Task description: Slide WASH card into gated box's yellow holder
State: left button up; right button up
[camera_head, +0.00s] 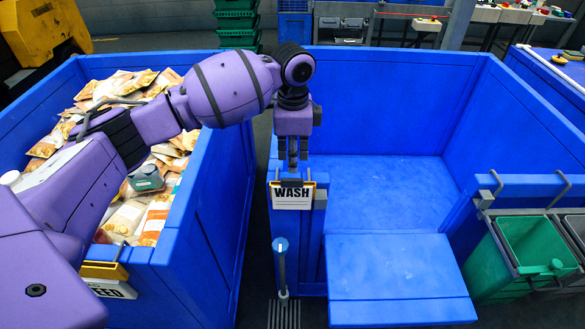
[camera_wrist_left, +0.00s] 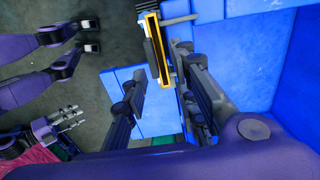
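The WASH card (camera_head: 292,197) is white with black letters. It stands upright at the yellow holder (camera_wrist_left: 154,48) on the front wall of the blue gated box (camera_head: 395,170). Yellow shows at the card's upper edge; how deep it sits I cannot tell. My left gripper (camera_head: 292,172) is directly above the card, pointing down. In the left wrist view its fingers (camera_wrist_left: 165,98) are spread apart with the holder beyond them, and nothing shows gripped. What looks like my right gripper (camera_wrist_left: 72,118) is small at the left of that view; its opening is unclear.
A blue crate of food packets (camera_head: 150,220) stands left, with a FEED card (camera_head: 112,290) on its front. The gated box's floor looks clear.

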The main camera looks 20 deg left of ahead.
pick_arm(q)
notch_tip(320, 180, up, 7)
dwell(0.3)
jog(key=shift+s+f, duration=0.1)
